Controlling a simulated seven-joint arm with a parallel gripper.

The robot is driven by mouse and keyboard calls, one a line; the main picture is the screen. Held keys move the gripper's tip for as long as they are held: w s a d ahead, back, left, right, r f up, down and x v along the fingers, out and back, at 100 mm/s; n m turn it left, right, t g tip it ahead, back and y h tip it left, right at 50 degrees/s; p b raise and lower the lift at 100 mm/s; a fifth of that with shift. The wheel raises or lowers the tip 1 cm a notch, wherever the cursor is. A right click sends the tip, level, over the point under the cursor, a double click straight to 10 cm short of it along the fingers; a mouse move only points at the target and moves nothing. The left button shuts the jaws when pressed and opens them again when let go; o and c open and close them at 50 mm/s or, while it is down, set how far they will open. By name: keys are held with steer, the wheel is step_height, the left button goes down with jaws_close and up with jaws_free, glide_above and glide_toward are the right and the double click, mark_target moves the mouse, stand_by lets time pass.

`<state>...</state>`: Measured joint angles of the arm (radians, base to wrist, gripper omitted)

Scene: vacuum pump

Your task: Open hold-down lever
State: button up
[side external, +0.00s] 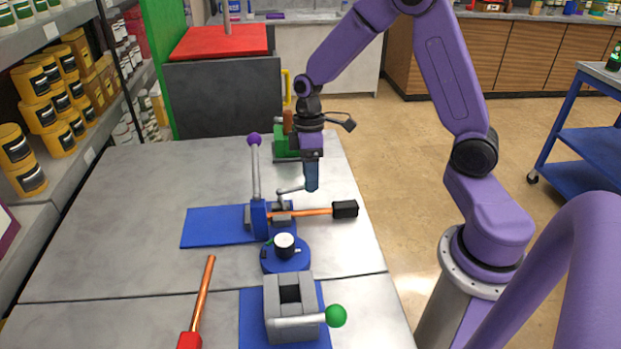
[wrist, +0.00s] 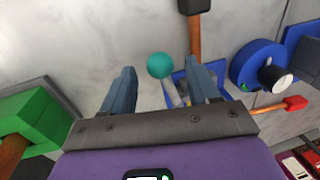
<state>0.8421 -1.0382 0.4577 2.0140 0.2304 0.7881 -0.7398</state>
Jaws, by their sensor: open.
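A grey lever rod (side external: 291,190) extends low from a blue clamp base (side external: 259,220) toward my gripper (side external: 312,188). In the wrist view, a teal ball knob (wrist: 159,65) shows at the rod's end, between the open fingers of my gripper (wrist: 164,72); whether they touch it is unclear. My fingers hide the knob in the side view. A second lever with a purple knob (side external: 254,140) stands nearly upright on the clamp. I cannot tell which lever is the hold-down one.
A round blue fixture with a white cap (side external: 284,245) stands just in front of the clamp. A grey block with a green knob (side external: 336,316) is nearer. A red-ended copper rod (side external: 208,275) lies front left. A green block (side external: 287,142) sits behind my gripper. The table's left is clear.

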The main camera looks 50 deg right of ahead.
steer(key=shift+s+a+f, duration=0.1)
steer(key=shift+s+f, duration=0.05)
steer(key=shift+f, duration=0.7)
jaws_close()
